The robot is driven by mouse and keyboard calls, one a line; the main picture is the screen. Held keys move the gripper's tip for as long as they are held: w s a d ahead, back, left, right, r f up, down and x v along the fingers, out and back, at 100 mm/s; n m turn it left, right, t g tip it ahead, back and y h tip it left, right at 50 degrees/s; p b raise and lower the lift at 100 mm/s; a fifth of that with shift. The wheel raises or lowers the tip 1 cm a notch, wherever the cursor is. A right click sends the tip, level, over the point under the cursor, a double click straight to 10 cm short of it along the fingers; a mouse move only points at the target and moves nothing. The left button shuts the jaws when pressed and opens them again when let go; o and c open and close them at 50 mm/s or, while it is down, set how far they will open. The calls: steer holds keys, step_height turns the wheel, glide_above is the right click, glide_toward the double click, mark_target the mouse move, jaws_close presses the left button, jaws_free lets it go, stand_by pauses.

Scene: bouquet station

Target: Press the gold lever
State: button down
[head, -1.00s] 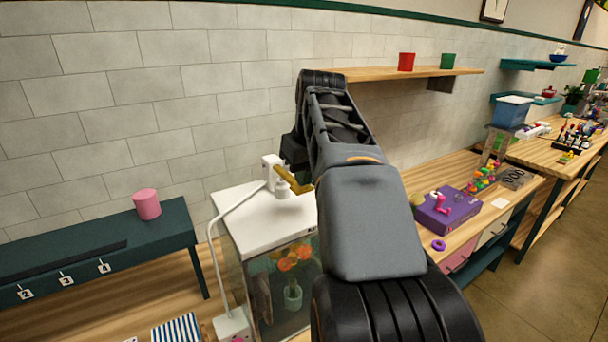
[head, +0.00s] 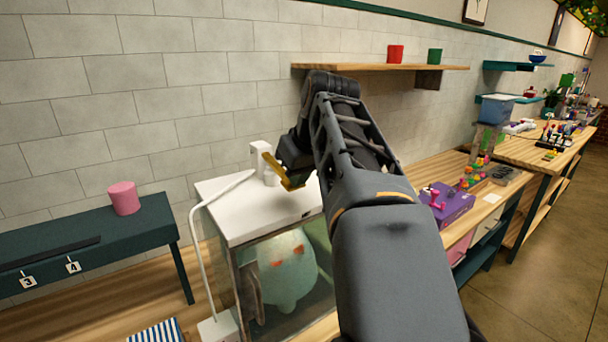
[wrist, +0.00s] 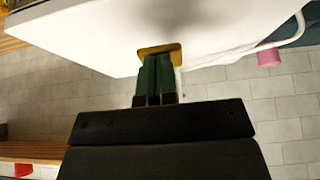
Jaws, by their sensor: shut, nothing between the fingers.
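The gold lever (head: 283,170) sits on top of the white-lidded glass box (head: 222,213), beside a small white post, and slopes down to the right in the head view. In the wrist view the gold lever (wrist: 172,47) shows as a flat gold plate at the fingertips. My gripper (wrist: 157,60) is shut with nothing held, its dark green fingers together. The fingertips overlap the plate and appear to touch it. In the head view my arm hides part of the box. A large pale teal rounded object (head: 287,270) with orange patches fills much of the box.
A dark green bench (head: 90,235) with a pink cylinder (head: 124,198) stands left. A white tube (head: 193,250) runs down the box's left side. A wooden shelf (head: 340,68) holds a red cup (head: 395,53) and a green cup (head: 434,56). A purple box (head: 452,205) stands right.

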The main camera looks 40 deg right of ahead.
steer(key=shift+f, duration=0.75)
steer(key=p+v, duration=0.3)
steer(key=v, duration=1.1)
steer(key=shift+w+r, duration=0.15)
stand_by(1.0)
